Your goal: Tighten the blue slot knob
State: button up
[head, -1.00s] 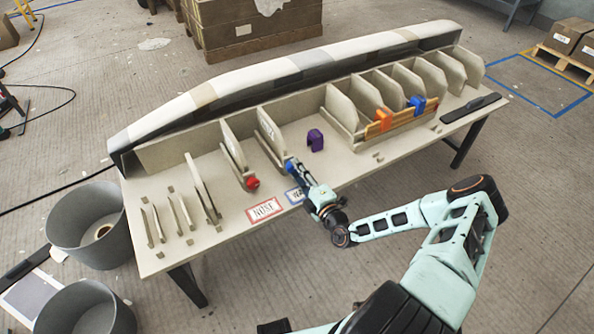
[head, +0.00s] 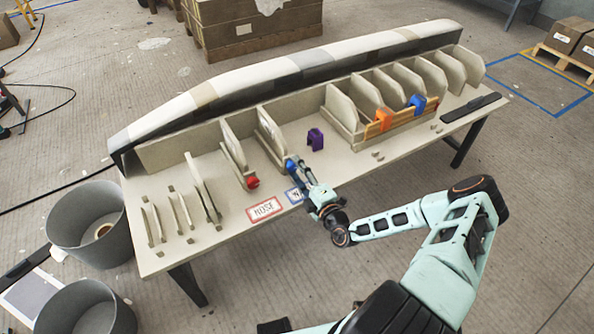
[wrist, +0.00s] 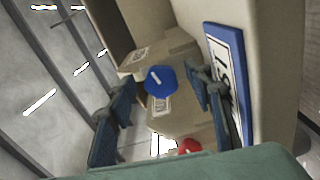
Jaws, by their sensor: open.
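The blue slot knob (head: 289,163) is on the front end of a slot on the workbench, right of the red knob (head: 252,182). In the wrist view the blue knob (wrist: 160,80) shows a pale line across its face, and the red knob (wrist: 188,146) is below it. My gripper (head: 296,172) is open at the blue knob. In the wrist view its two fingers (wrist: 158,106) stand apart, left and right of the knob, with gaps visible. Part of the knob is hidden by the fingers in the head view.
A blue-framed label (head: 295,196) lies beside my gripper, a red-framed NOSE label (head: 264,209) to the left. A purple piece (head: 315,139) stands behind. An orange piece (head: 379,122) and a blue piece (head: 417,104) sit on a wooden strip. Thin upright panels (head: 155,222) stand at left.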

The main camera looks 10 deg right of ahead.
jog(key=v, duration=0.7)
jog(key=shift+s, duration=0.2)
